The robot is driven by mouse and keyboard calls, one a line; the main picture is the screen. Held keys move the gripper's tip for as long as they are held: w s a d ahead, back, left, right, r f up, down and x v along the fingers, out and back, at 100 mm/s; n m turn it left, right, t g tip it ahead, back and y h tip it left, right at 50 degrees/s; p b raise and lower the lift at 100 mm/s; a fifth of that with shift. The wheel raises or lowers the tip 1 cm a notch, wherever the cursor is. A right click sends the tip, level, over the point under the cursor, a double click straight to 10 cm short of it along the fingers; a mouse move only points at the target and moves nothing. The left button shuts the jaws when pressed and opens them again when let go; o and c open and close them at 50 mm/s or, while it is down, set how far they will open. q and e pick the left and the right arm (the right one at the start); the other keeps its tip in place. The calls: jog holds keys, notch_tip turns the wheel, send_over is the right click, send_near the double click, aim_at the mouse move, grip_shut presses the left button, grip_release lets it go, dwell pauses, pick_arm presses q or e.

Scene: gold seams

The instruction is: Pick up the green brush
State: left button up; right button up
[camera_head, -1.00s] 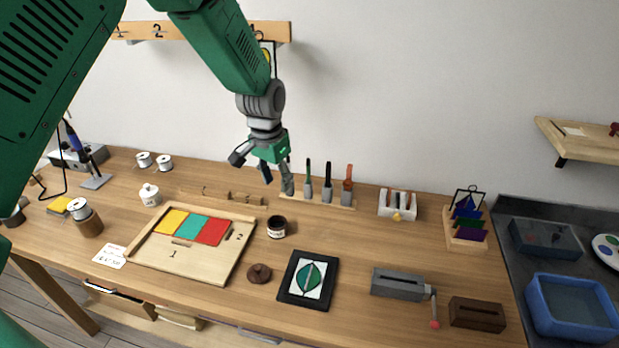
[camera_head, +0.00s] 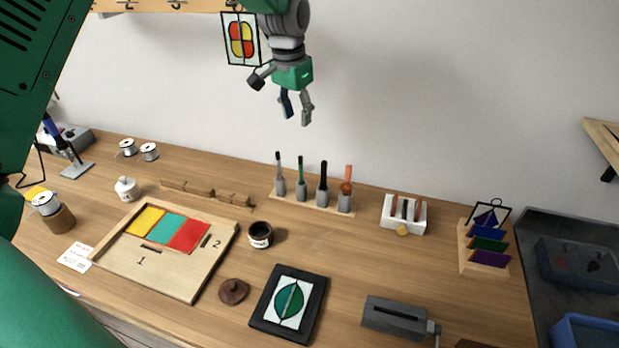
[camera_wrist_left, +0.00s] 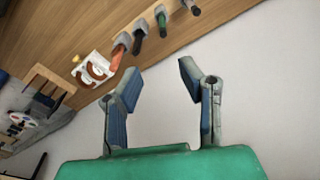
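The green brush (camera_head: 301,182) has a thin green handle and stands upright in a grey holder, second from the left on a wooden rack (camera_head: 325,208). It also shows at the top of the left wrist view (camera_wrist_left: 162,24). My left gripper (camera_head: 296,112) hangs above the rack, in front of the wall. Its fingers are apart with nothing between them. In the left wrist view the open fingers (camera_wrist_left: 160,80) show with bare wall between them, and the brushes lie beyond the tips. My right gripper is not in view.
Grey (camera_head: 279,175), black (camera_head: 323,180) and red (camera_head: 347,182) brushes stand in the same rack beside the green one. A jar (camera_head: 259,235) stands in front of the rack, and a white holder (camera_head: 404,214) stands to its right.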

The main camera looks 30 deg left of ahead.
pick_arm(q)
notch_tip(320, 180, down, 5)
jog(key=b, duration=0.5)
send_over(302, 177)
notch_tip(302, 177, down, 9)
jog(key=shift+a+f, duration=0.1)
jog(key=shift+a, duration=0.05)
jog(key=shift+w+a+f, duration=0.1)
jog(key=shift+w+f, duration=0.1)
jog(key=shift+f, duration=1.15)
jog(key=shift+w+f, duration=0.2)
jog(key=shift+f, duration=1.15)
jog(key=shift+r, duration=0.1)
jog(key=shift+c, duration=0.8)
grip_shut()
